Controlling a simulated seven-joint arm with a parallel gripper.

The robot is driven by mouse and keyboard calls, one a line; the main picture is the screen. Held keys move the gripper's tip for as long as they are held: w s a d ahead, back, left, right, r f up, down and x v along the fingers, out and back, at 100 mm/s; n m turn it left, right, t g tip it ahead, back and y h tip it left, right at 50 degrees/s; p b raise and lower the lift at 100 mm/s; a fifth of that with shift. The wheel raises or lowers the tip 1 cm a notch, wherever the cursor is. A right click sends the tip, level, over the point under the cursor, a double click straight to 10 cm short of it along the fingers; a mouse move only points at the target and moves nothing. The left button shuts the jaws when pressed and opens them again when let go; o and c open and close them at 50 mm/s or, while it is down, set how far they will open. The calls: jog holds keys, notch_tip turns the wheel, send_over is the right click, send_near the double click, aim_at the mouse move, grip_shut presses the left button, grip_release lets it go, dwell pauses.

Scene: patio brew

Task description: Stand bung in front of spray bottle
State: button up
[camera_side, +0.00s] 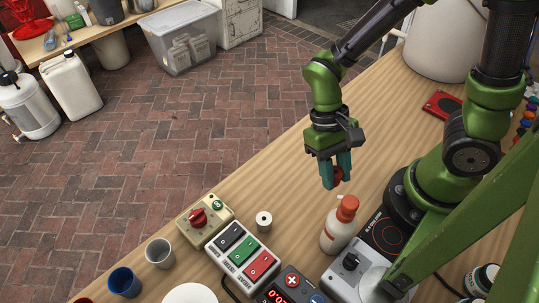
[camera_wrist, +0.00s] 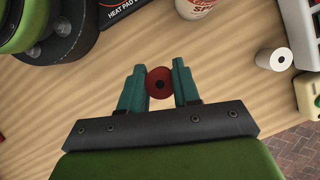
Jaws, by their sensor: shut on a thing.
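The bung is a small dark red round piece with a dark hole in its middle; it shows in the wrist view (camera_wrist: 160,83) and in the side view (camera_side: 337,177). My gripper (camera_side: 336,180) has its teal fingers shut on the bung, one on each side, and holds it above the wooden table. The spray bottle (camera_side: 339,225) is white with an orange top and stands upright just below my gripper in the side picture. In the wrist view, part of the spray bottle (camera_wrist: 196,8) shows at the top edge, apart from the bung.
A white roll (camera_side: 264,221) stands left of the bottle. A button box (camera_side: 242,253), a box with a red knob (camera_side: 205,216) and a hot plate (camera_side: 382,234) are nearby. A grey cup (camera_side: 160,253) and a blue cup (camera_side: 124,282) stand lower left. Bare table lies under my gripper.

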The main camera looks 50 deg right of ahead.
send_over(264, 191)
jog(key=shift+w+d+f, duration=0.3)
jog(key=shift+d+f, duration=0.15)
jog(key=shift+f, duration=0.2)
jog(key=shift+w+a+f, duration=0.15)
jog(key=shift+w+f, duration=0.05)
jog(key=shift+f, duration=0.7)
jog(key=shift+w+a+f, duration=0.1)
jog(key=shift+w+f, duration=0.1)
jog(key=shift+f, duration=0.7)
jog(key=shift+f, duration=0.15)
jog(key=o, duration=1)
